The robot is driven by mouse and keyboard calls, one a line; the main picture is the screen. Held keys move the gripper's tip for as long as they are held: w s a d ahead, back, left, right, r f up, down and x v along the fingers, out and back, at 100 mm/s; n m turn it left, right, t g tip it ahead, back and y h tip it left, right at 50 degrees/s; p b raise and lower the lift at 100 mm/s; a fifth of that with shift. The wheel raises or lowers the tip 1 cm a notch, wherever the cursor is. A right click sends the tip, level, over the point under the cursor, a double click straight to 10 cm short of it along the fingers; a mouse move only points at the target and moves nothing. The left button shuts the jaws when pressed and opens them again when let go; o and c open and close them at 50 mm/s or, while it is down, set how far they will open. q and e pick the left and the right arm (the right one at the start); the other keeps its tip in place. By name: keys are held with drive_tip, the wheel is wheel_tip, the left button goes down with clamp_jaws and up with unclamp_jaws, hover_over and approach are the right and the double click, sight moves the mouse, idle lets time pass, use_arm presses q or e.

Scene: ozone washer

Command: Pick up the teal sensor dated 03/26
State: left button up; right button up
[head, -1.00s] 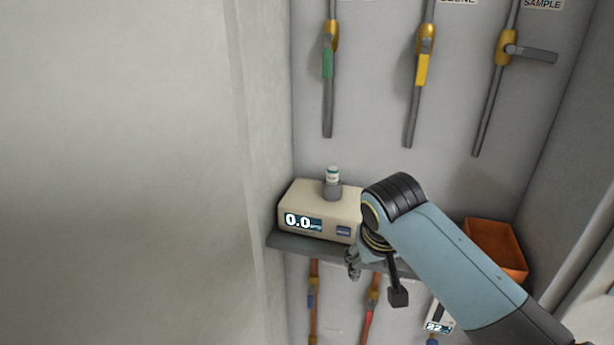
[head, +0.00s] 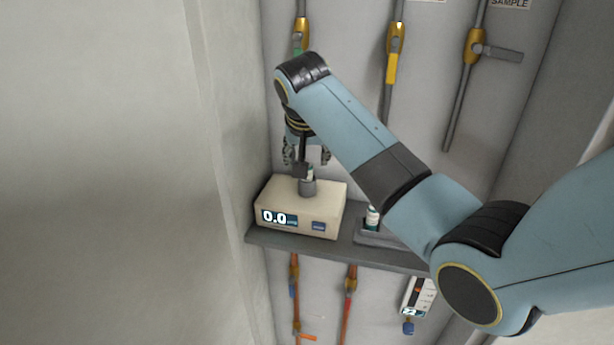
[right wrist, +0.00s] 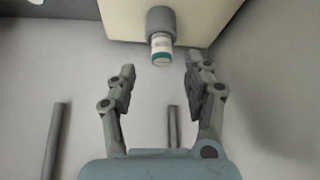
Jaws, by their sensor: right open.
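A small white sensor with a teal band (right wrist: 161,48) stands in the grey socket (right wrist: 161,19) on top of a beige meter box (head: 290,197). The head view shows this sensor (head: 310,174) partly behind my gripper. A second white sensor with a teal band (head: 373,217) stands in a grey holder on the shelf, partly hidden by my arm. No date can be read on either. My right gripper (head: 306,158) is open and empty just above the first sensor, fingers pointing at it; in the right wrist view (right wrist: 160,66) the sensor lies between and slightly beyond the fingertips. My left gripper is not in view.
The meter box shows 0.0 and sits on a narrow grey shelf (head: 352,252). Valve pipes hang on the back wall above, such as the yellow-handled one (head: 391,68), with more below. A wall stands close on the left. A small display unit (head: 418,297) is below the shelf.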

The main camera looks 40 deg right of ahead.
drive_tip(key=x, duration=0.3)
drive_tip(key=shift+w+f, duration=0.25)
drive_tip(key=shift+f, duration=0.05)
clamp_jaws()
